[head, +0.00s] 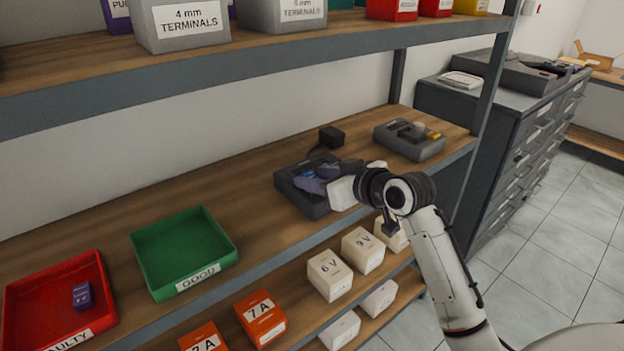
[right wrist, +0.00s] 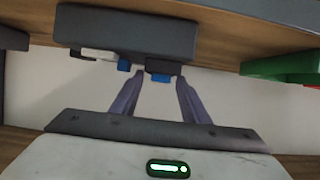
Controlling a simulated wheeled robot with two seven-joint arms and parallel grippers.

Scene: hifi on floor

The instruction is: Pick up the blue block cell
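A dark grey box-shaped holder (head: 303,203) sits on the wooden shelf, and it also shows in the right wrist view (right wrist: 125,32). Two blue blocks show at its edge in the right wrist view, one (right wrist: 160,77) by my fingertips and another (right wrist: 124,66) farther left, beside a pale piece (right wrist: 97,55). My right gripper (head: 322,178) is over the holder and partly covers it and the blue parts. In the right wrist view its two purple-grey fingers (right wrist: 160,80) are apart, with the nearer blue block in line with the gap. I cannot tell whether they touch it. My left gripper is not in view.
A green GOOD tray (head: 184,246) is empty. A red FAULTY tray (head: 40,305) holds a purple block (head: 82,295). A black adapter (head: 331,137) and a grey device (head: 410,140) stand behind and right. An upper shelf (head: 250,55) overhangs; labelled boxes (head: 330,275) sit below.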

